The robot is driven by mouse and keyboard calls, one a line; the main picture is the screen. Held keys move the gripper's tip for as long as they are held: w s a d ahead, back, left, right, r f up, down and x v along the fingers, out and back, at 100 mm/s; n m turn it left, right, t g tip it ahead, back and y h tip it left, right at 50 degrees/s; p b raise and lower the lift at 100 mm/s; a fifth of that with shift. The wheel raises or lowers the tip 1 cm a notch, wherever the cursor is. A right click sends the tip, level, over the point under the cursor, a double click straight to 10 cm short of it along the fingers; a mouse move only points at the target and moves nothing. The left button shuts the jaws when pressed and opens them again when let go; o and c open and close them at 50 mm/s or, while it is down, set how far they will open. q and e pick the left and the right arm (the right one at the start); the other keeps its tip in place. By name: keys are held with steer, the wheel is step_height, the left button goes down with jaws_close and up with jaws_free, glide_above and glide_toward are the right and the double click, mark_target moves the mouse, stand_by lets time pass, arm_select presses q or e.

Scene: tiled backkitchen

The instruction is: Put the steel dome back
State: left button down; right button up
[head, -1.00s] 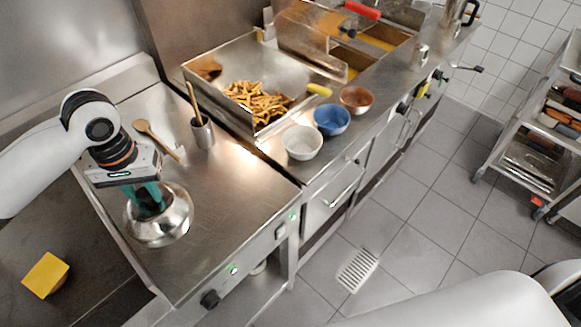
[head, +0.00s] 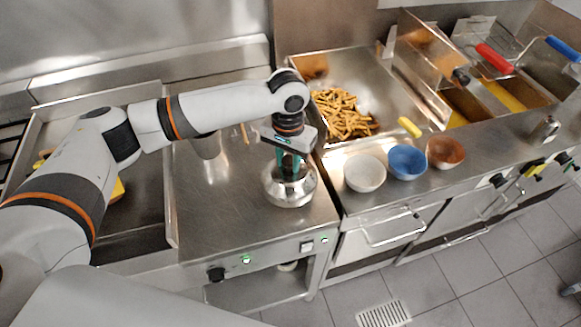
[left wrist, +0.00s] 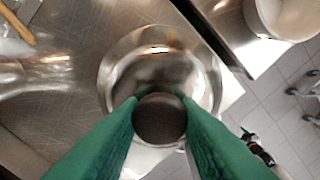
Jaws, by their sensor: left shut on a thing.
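The steel dome (head: 290,193) is a shiny round cover with a dark knob (left wrist: 160,120) on top. It is at the right front part of the steel griddle plate (head: 225,215), near the plate's right edge. My left gripper (head: 291,168) is above the dome, its green fingers shut on the knob from both sides. In the left wrist view the dome's bright rim (left wrist: 112,72) shows around the knob. I cannot tell whether the dome touches the plate or hangs just above it. My right gripper is not in view.
A white bowl (head: 365,174), a blue bowl (head: 408,163) and a copper-coloured bowl (head: 446,153) stand right of the dome. Behind them is a tray of fries (head: 342,116). A steel utensil pot (head: 206,146) stands behind my arm. The griddle's front left is clear.

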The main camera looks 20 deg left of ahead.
mark_target(289, 169)
arm_select(q)
step_height(289, 169, down, 3)
steer(key=shift+d+f+p, duration=0.1)
steer(key=shift+d+p, duration=0.05)
steer(key=shift+p, duration=0.2)
steer(key=shift+f, duration=0.15)
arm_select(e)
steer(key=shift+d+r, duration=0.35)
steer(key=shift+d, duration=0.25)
arm_select(q)
steer(key=c, duration=1.1)
jaws_free()
steer(key=shift+f, duration=0.15)
steer(key=shift+o, duration=0.2)
step_height(289, 169, up, 12)
steer(key=b, duration=0.2)
steer(key=shift+r+b, duration=0.2)
steer(key=shift+b, duration=0.2)
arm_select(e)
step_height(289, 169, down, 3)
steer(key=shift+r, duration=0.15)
